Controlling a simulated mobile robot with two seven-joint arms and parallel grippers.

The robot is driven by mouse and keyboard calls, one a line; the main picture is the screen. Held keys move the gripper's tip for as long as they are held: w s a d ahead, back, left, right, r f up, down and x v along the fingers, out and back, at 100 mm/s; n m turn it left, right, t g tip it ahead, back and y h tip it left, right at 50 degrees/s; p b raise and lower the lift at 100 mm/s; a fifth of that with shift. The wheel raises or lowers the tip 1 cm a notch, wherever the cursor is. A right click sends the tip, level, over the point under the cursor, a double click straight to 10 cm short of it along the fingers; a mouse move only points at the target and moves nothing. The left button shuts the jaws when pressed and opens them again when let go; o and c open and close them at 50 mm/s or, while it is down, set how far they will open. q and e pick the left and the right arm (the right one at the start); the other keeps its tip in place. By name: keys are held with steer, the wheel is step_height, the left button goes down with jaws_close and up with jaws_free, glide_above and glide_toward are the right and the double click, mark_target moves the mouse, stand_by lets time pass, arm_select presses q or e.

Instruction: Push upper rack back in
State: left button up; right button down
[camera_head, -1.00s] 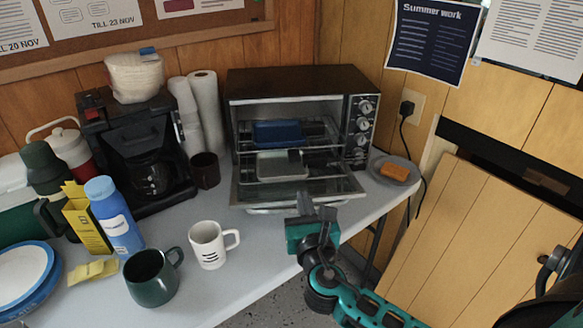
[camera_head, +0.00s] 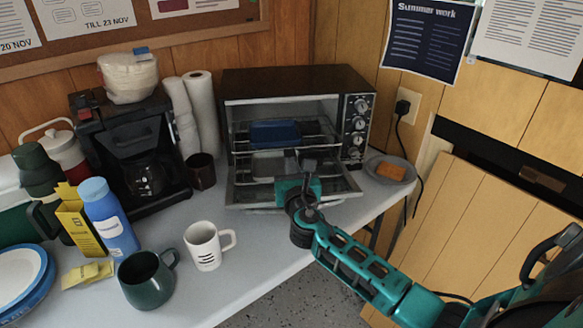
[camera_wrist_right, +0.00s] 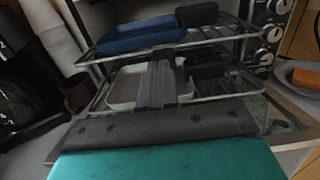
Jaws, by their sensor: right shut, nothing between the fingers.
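The toaster oven (camera_head: 295,80) stands on the table with its glass door (camera_head: 345,186) folded down. The upper rack (camera_wrist_right: 225,41) holds a blue dish (camera_head: 275,132), which also shows in the right wrist view (camera_wrist_right: 138,36). The lower rack (camera_wrist_right: 215,96) holds a pale dish (camera_wrist_right: 125,88), partly hidden by my fingers. My right gripper (camera_head: 308,163) is shut and empty, over the open door and in front of the racks. In the right wrist view its fingertips (camera_wrist_right: 162,58) appear close to the upper rack's front bar; I cannot tell whether they touch. My left gripper is out of view.
A grey plate with an orange sponge (camera_head: 390,172) sits right of the oven. Paper rolls (camera_head: 198,105), a dark cup (camera_head: 202,170) and a coffee maker (camera_head: 125,150) stand to the left. A white mug (camera_head: 203,246) and green mug (camera_head: 146,280) stand in front.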

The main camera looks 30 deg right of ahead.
mark_target(287, 147)
steer(key=b+x, duration=0.1)
steer(key=x, duration=0.6)
steer(key=shift+b, duration=0.35)
steer(key=shift+w+d, duration=0.1)
steer(key=shift+w, duration=0.2)
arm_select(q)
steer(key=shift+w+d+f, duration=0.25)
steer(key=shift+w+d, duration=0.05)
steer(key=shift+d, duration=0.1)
